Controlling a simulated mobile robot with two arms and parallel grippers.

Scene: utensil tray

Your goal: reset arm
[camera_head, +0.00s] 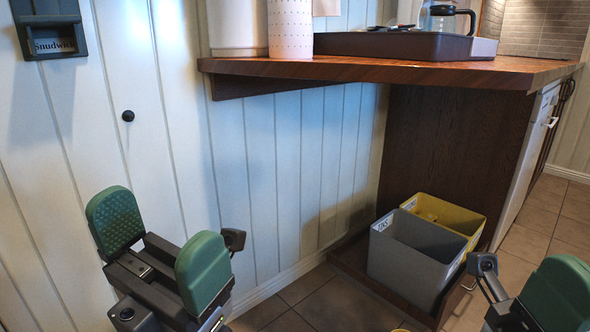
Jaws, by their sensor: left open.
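My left gripper (158,232) is at the lower left, in front of the white panelled wall. Its two green pads stand wide apart with nothing between them, so it is open and empty. My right gripper (555,297) is at the lower right corner, cut off by the picture edge. Only one green pad of it shows clearly, so its opening cannot be judged. Neither gripper touches anything that I can see.
A wooden counter (400,72) overhangs at the upper middle, holding a dark tray (395,46), a dotted white container (290,28) and a glass pot (437,18). Grey (405,268) and yellow (476,222) bins stand below it. The tiled floor (325,298) between my grippers looks mostly clear.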

